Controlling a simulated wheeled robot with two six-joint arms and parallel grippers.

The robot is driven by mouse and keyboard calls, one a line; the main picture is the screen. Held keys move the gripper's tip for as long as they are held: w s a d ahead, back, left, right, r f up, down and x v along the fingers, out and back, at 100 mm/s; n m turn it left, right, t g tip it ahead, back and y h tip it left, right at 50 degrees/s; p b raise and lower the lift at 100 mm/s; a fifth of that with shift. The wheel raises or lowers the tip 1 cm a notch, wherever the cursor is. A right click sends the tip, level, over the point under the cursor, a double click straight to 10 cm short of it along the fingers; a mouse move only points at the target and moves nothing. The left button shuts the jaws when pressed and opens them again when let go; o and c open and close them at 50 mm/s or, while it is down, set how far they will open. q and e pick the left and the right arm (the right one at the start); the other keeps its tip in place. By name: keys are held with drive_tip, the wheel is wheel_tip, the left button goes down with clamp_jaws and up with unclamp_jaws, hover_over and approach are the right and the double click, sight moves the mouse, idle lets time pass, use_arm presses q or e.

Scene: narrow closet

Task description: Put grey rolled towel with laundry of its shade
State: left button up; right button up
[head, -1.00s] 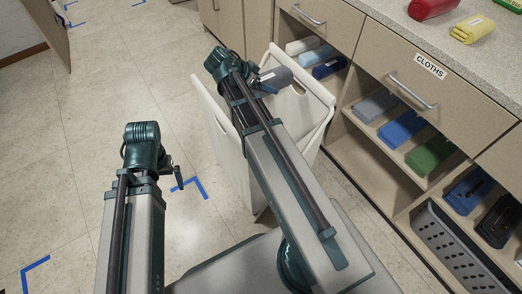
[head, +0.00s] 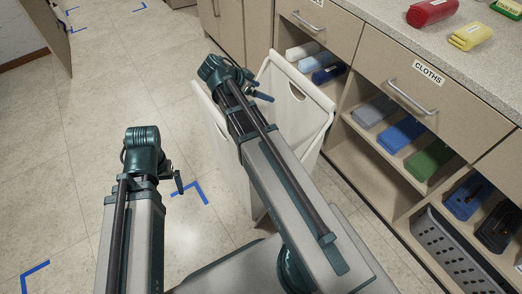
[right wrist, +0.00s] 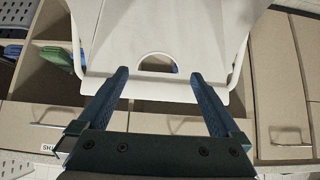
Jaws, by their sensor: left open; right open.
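The grey rolled towel is not visible in any view now. A white fabric hamper (head: 312,95) with a handle cutout stands open against the cabinet; its pale wall also fills the upper right wrist view (right wrist: 200,30). My right gripper (head: 262,90) is over the hamper's opening, and its two fingers (right wrist: 160,78) are apart with nothing between them. The arm and the hamper walls hide the hamper's contents. My left gripper (head: 178,182) is open and empty over the floor, left of the hamper.
The cabinet shelves hold white, light blue and dark blue rolls (head: 328,73), and grey, blue and green folded cloths (head: 430,159) under a drawer labelled CLOTHS (head: 428,73). A grey perforated basket (head: 455,250) stands low at right. Red (head: 431,11) and yellow rolls (head: 471,34) lie on the counter. Floor at left is clear.

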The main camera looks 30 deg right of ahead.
use_arm(q)
wheel_tip(320, 180, up, 8)
drive_tip(key=p, duration=0.6)
drive_tip(key=shift+p, duration=0.35)
use_arm(e)
drive_tip(key=v, duration=1.1)
use_arm(q)
wheel_tip(320, 180, down, 10)
drive_tip(key=b, duration=0.9)
drive_tip(key=shift+b, duration=0.4)
use_arm(e)
drive_tip(key=x, duration=1.3)
drive_tip(key=shift+d+f, duration=0.25)
use_arm(q)
drive_tip(key=shift+r, duration=0.1)
